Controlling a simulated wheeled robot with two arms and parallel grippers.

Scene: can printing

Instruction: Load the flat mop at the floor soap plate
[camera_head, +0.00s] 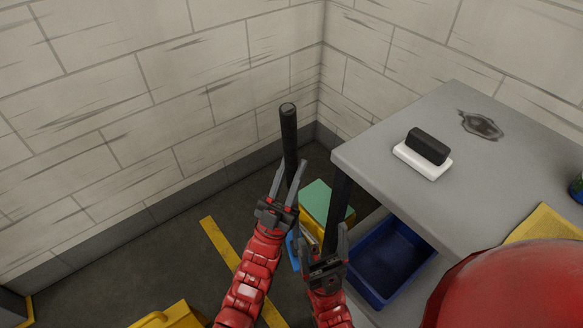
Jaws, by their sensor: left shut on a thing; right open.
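My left gripper (288,179) is shut on the dark upright handle of the flat mop (289,130). The handle's round top end stands above the gripper, against the wall corner. Its lower part passes behind my grippers, and the mop head cannot be made out clearly. A small blue piece (292,250) shows low between my two arms; I cannot tell whether it belongs to the mop. My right gripper (323,240) is open, lower and to the right of the left one. A green-topped yellow object (325,201) lies low behind the grippers; I cannot tell whether it is the soap plate.
A grey table (400,145) stands at the right, its dark leg (341,200) close to my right gripper. A black-and-white brush or eraser (427,148) lies on it. A blue bin (388,262) sits beneath. A yellow floor stripe (222,243) runs left of my arms.

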